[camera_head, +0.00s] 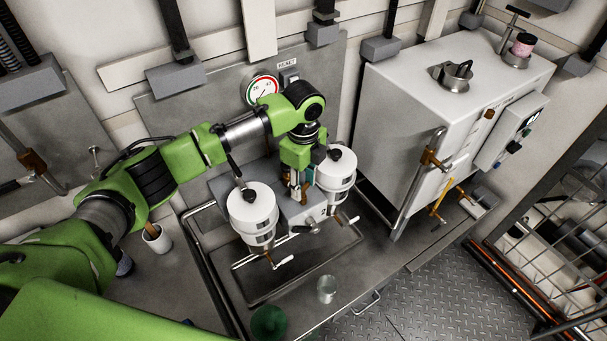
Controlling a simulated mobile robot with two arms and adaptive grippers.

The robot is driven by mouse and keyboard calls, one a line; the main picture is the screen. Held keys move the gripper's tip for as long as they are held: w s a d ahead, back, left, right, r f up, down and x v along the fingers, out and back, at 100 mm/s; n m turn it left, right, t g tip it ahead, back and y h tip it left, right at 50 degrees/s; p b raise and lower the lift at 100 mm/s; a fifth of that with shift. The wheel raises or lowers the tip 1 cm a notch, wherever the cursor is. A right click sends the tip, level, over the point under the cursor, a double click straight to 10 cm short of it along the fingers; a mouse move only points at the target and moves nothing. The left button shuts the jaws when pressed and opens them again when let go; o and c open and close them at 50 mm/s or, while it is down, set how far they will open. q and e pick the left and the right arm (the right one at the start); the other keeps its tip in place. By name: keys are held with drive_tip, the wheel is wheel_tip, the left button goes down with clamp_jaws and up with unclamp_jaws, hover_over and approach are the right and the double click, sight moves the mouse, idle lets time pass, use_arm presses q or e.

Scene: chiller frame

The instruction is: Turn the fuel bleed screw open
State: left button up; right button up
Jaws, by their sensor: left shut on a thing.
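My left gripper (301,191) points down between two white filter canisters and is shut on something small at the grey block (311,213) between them. The fuel bleed screw is not clearly visible; the fingers cover that spot, and what they hold is most likely it. The left canister (252,218) has a black knob on top and stands in front and to the left of the fingers. The right canister (337,168) stands close behind and to the right. My right gripper is not in view.
A round gauge (262,88) is on the wall panel behind my wrist. White-handled levers (284,261) stick out below the canisters. A metal cup (326,289) and a green bowl (269,322) stand at the front. A white cabinet (418,105) blocks the right side.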

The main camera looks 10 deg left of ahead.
use_arm(q)
drive_tip(key=n+p, duration=0.1)
drive_tip(key=n, duration=0.1)
drive_tip(key=n+p, duration=0.1)
drive_tip(key=p, duration=0.1)
drive_tip(key=n+p, duration=0.2)
drive_tip(key=shift+r+n, duration=0.25)
drive_tip(key=shift+n, duration=0.05)
drive_tip(key=shift+n+p, duration=0.9)
drive_tip(key=shift+p, duration=0.1)
drive_tip(key=n+p, duration=0.1)
drive_tip(key=n, duration=0.1)
drive_tip(key=shift+f+n, duration=0.15)
drive_tip(key=shift+n, duration=0.15)
drive_tip(key=shift+f+n+p, duration=0.1)
drive_tip(key=shift+n+p, duration=0.25)
drive_tip(key=shift+n, duration=1.35)
drive_tip(key=o, duration=1.1)
